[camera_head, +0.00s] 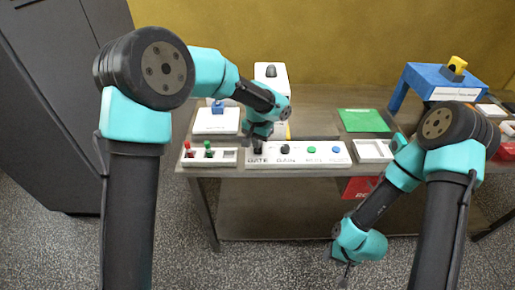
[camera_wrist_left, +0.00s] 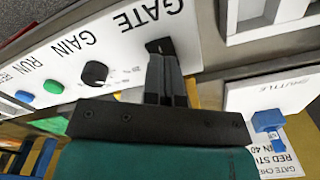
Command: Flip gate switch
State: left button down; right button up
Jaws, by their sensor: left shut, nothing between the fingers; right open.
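A white control panel (camera_head: 298,159) lies along the table's front edge, with the labels GATE, GAIN and RUN readable. The black gate switch (camera_wrist_left: 158,45) shows in the left wrist view beside the GATE label, at the tips of my left gripper (camera_wrist_left: 163,62). I cannot tell whether they touch, and the fingers partly hide it. In the head view my left gripper (camera_head: 259,148) points down at the panel's left end, fingers shut and empty. My right gripper (camera_head: 346,276) is open and hangs low in front of the table, away from the panel.
Beside GATE are a black gain knob (camera_wrist_left: 95,73), a green button (camera_head: 311,150) and a blue button (camera_head: 336,149). A white tray with red and green pieces (camera_head: 227,157) stands left, an empty white tray (camera_head: 374,153) right.

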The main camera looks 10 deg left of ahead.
pick_arm(q)
jog(key=shift+f, duration=1.3)
dwell(1.3)
jog(key=shift+r, duration=3.5)
